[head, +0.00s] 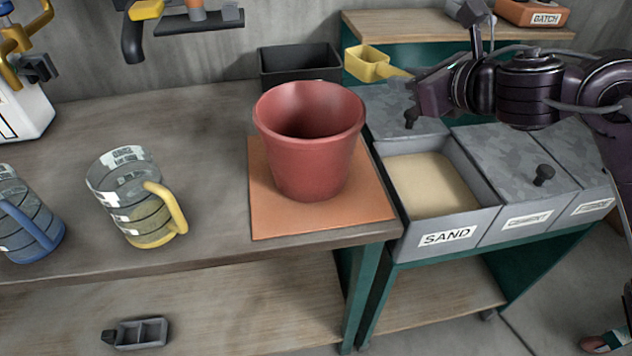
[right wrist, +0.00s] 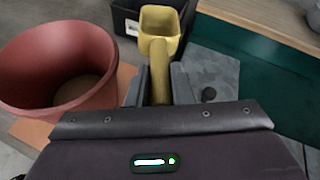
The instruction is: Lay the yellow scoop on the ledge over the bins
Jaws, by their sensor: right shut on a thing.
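The yellow scoop (head: 367,63) is held in the air by my right gripper (head: 408,84), just in front of the wooden ledge (head: 400,24) over the bins. In the right wrist view the scoop (right wrist: 160,28) points away from me, with its handle between the two fingers (right wrist: 160,88). My right gripper is shut on that handle. The ledge's green front (right wrist: 250,65) lies to the right of the scoop in the wrist view. The sand bin (head: 432,184) is open below, labelled SAND.
A red pot (head: 310,150) stands on an orange board (head: 262,205) left of the bins. A black box (head: 300,62) is behind it. Lidded bins (head: 510,160) sit right of the sand. A BATCH box (head: 532,14) occupies the ledge's right end; its left part is clear.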

